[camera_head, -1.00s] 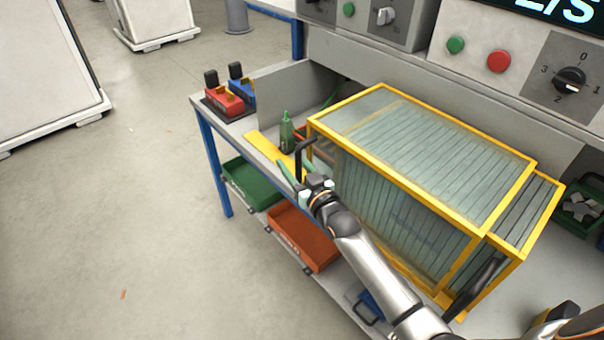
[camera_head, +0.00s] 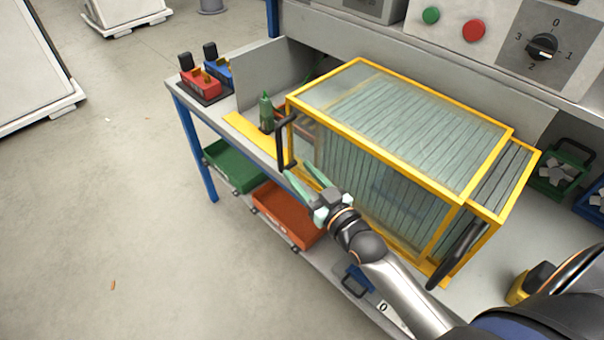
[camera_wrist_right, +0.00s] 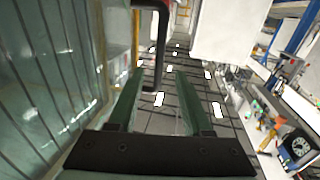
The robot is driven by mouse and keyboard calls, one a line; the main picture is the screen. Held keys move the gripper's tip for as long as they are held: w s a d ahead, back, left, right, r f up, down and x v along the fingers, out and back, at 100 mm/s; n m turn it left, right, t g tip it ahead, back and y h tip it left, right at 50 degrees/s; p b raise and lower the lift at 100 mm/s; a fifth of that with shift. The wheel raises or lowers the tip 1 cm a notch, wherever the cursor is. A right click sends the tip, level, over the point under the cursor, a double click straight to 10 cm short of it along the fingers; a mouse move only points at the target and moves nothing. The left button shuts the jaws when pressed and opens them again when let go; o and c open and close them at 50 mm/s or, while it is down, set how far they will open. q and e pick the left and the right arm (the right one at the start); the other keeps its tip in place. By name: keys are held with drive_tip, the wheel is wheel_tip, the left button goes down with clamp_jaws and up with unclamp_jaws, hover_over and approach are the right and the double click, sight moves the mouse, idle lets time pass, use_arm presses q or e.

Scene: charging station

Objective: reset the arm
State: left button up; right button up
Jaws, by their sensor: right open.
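My right gripper (camera_head: 307,180) is open and empty in the head view. It is in front of the near left corner of a yellow-framed glass enclosure (camera_head: 400,110), close to a black handle (camera_head: 284,140). In the right wrist view, the two green fingers (camera_wrist_right: 155,105) are spread apart with nothing between them. The black handle (camera_wrist_right: 163,50) shows just beyond them, and the ribbed glass wall (camera_wrist_right: 50,70) is on the left. My left gripper is not in view.
A green bottle-shaped object (camera_head: 266,112) stands by a yellow strip (camera_head: 245,132). Red (camera_head: 200,82) and blue (camera_head: 220,70) devices sit at the bench's far left. A green bin (camera_head: 232,167) and an orange bin (camera_head: 285,213) are below.

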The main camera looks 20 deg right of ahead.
drive_tip(key=shift+f, duration=0.15)
drive_tip(key=s+a+f+g, duration=0.2)
drive_tip(key=s+f+g, duration=0.2)
drive_tip(key=s+f, duration=0.5)
drive_tip(key=s+a+f+g, duration=0.2)
drive_tip(key=s+f+g, duration=0.2)
drive_tip(key=s+f, duration=0.6)
drive_tip(key=shift+s+f+g+p, duration=0.2)
drive_tip(key=shift+s+g+p, duration=0.25)
drive_tip(key=shift+s, duration=0.35)
